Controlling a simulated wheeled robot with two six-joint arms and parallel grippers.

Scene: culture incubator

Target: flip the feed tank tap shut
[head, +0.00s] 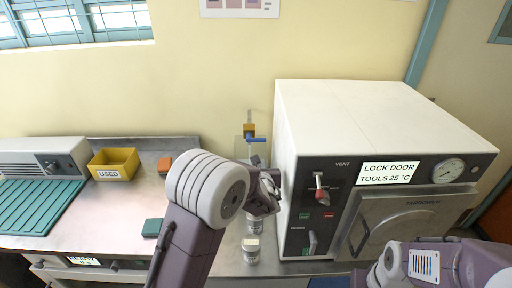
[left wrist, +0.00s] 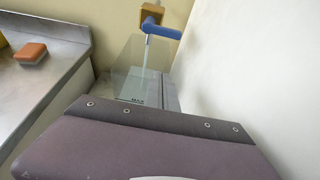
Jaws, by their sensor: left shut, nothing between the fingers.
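The feed tank tap has a blue lever (head: 256,139) and a brass body (head: 249,129) at the back wall, left of the white incubator. In the left wrist view the blue lever (left wrist: 161,30) points right from the brass body (left wrist: 151,13), roughly level and tilted slightly down. The clear feed tank (left wrist: 133,68) is below it, with a pale stream or tube under the tap. My left gripper (head: 268,188) is shut and empty, in front of and below the tap, apart from it. My arm partly hides the tank in the head view.
The white incubator (head: 375,115) stands close on the right, with a red-handled vent lever (head: 320,192) on its front. Jars (head: 251,250) stand on the bench below my left gripper. A yellow bin (head: 114,164) and orange block (head: 165,165) are left.

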